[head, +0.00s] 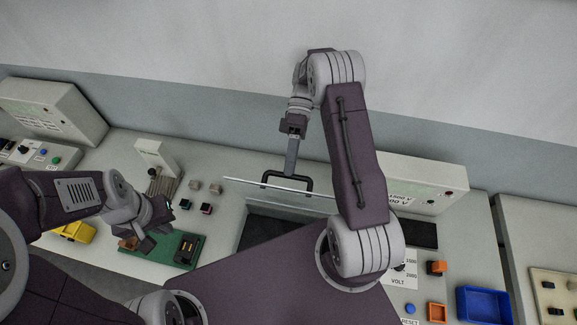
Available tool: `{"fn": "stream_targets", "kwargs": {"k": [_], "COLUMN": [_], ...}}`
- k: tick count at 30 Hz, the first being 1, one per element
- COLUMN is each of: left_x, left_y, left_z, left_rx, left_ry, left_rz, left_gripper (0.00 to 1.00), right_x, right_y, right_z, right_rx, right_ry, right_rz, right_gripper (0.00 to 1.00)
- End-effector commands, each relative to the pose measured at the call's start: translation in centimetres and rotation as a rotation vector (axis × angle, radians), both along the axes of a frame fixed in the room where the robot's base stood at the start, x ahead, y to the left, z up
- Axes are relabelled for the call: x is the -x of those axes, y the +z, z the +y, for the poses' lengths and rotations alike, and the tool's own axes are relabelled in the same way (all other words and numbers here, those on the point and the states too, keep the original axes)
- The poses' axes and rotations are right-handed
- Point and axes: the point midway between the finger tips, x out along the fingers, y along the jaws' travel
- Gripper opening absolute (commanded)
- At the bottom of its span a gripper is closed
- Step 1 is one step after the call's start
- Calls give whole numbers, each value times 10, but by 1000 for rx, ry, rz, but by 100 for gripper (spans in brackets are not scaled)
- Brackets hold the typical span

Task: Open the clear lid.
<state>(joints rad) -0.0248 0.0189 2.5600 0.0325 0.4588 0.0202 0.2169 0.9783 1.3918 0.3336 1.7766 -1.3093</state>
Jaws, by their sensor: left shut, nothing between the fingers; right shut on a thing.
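The clear lid (262,186) shows edge-on as a thin pale strip in the middle of the head view, raised above a dark opening (262,230) in the bench. A black handle (308,183) stands on it. My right gripper (291,170) points down from above and is shut on the handle. Much of the opening and the lid's right end are hidden behind my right arm. My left gripper (146,240) is shut and empty at the left, over the green circuit board (185,250).
A tester box with a red knob (425,185) stands behind my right arm. A blue tray (484,306) and an orange square holder (437,312) lie at the lower right. Small connectors (206,208) sit left of the opening. A yellow object (78,231) is at the left.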

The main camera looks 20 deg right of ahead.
Motion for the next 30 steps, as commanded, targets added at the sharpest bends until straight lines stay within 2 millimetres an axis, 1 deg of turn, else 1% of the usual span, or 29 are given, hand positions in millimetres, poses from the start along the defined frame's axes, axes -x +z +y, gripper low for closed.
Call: {"fn": "stream_targets", "kwargs": {"k": [1,6,7,8,30], "left_x": [0,0,0,0,0], "left_y": [-3,-3,-3,-3,-1], "left_z": [0,0,0,0,0], "left_rx": [0,0,0,0,0], "left_ry": [0,0,0,0,0], "left_rz": [0,0,0,0,0], "left_gripper": [0,0,0,0,0], "right_x": [-3,-2,-2,-2,-3], "right_y": [-13,-13,-13,-13,-9], "right_z": [-4,-4,-4,-4,-2], "right_rx": [22,22,22,22,19], "right_ry": [2,2,2,2,1], "right_rz": [-22,-22,-22,-22,-23], "right_gripper": [0,0,28,36,36]}}
